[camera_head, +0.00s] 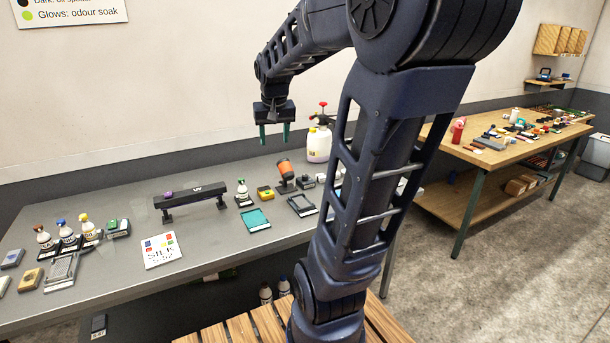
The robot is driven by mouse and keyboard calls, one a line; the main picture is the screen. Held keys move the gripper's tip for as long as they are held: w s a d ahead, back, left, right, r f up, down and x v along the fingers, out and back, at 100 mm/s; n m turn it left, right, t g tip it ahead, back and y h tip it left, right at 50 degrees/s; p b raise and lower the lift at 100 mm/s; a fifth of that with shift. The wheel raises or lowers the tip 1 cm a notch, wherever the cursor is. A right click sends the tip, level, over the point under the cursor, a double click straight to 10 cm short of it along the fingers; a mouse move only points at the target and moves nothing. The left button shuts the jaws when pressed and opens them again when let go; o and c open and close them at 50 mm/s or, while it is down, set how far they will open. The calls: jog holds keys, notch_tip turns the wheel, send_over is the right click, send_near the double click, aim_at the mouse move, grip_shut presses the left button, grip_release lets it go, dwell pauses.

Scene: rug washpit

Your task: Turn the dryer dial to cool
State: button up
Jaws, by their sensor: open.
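My gripper (274,134) hangs from my dark blue arm, pointing down, with its two green fingers apart and nothing between them. It is in the air above the back part of the grey table (120,265). An orange and black device (285,170) stands tilted on the table below and slightly right of my gripper; it may be the dryer, but I cannot tell for sure. No dial can be made out at this size, so its setting cannot be read.
A white pump sprayer (318,145) stands at the back right. A black UV bar (190,195) on feet stands left of centre. Several spray bottles (67,235) stand at the left. A printed card (161,251) lies near the front. A wooden table (545,140) is at right.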

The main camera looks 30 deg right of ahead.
jog(key=w+d+f+m+g, duration=0.15)
jog(key=w+d, duration=0.45)
jog(key=w, duration=0.6)
jog(key=m+g, duration=0.2)
jog(key=m, duration=0.3)
send_over(305, 178)
jog(key=w, duration=0.1)
notch_tip(305, 178, down, 23)
jog(key=shift+y, duration=0.4)
jog(key=f, duration=1)
jog(key=shift+w+d+f, duration=0.1)
jog(key=shift+w+d, duration=0.1)
jog(key=shift+d, duration=0.15)
jog(key=c, duration=1)
